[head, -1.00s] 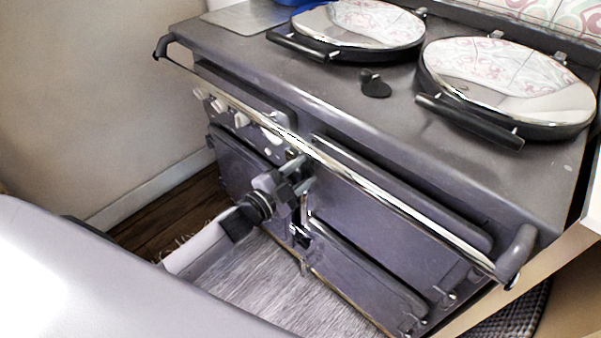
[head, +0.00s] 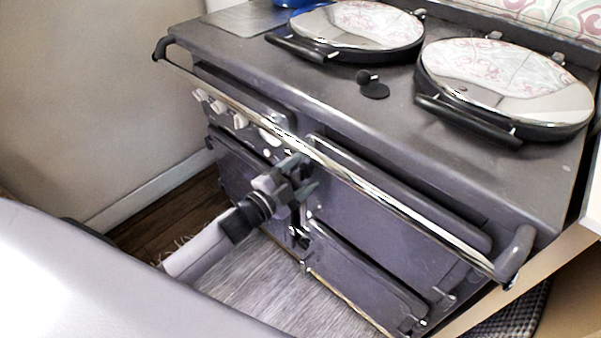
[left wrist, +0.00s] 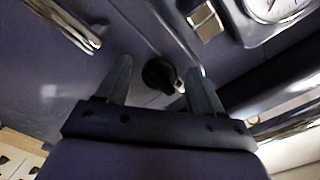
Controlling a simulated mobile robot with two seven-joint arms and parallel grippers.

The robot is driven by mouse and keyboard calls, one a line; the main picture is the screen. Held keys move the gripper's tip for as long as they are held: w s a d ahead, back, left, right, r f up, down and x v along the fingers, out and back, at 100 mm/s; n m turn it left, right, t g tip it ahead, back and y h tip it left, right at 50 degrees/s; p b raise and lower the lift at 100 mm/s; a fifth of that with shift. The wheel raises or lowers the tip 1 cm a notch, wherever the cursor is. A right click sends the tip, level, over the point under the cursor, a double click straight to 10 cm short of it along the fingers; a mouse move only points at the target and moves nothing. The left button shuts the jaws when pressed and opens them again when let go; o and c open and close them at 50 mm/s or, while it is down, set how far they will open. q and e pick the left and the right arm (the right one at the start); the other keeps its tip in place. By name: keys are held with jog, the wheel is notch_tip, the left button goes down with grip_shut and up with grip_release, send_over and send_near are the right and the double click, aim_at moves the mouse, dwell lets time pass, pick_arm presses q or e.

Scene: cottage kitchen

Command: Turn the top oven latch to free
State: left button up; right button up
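The dark grey range stove has a top oven door (head: 375,210) under the long chrome rail. My left gripper (head: 305,174) is in front of this door's left edge, just below the rail. In the left wrist view its two fingers are apart, and a small black knob with a bright metal end (left wrist: 160,75) shows between and beyond them. It seems to be the top oven latch, but I cannot tell for sure, nor whether the fingers touch it. In the head view the gripper hides that spot. My right gripper is not in view.
The chrome rail (head: 375,191) runs across the stove front close above the gripper. A lower oven door (head: 360,278) is below. White knobs (head: 220,107) are at the left. Two round lidded hotplates (head: 510,85) are on top. A dial gauge (left wrist: 275,8) shows in the wrist view.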

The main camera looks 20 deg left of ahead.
aim_at(300, 175)
pick_arm(q)
jog(key=v, duration=0.5)
jog(key=shift+s+a, duration=0.1)
jog(key=shift+s, duration=0.25)
jog(key=shift+s+a, duration=0.25)
jog(key=shift+s, duration=0.4)
jog(key=shift+p, duration=0.3)
jog(key=s+d+n+g+y+p, duration=0.1)
jog(key=s+n+g+y+p, duration=0.1)
jog(key=s+n, duration=0.4)
jog(key=s+d+f+n+g+y+p, duration=0.1)
jog(key=s+n+g+p, duration=0.3)
jog(key=s, duration=0.7)
jog(key=d+n+y+p, duration=0.1)
jog(key=n+p, duration=0.1)
jog(key=p, duration=0.1)
jog(key=shift+s+g, duration=0.3)
jog(key=shift+s, duration=0.05)
jog(key=shift+f, duration=0.1)
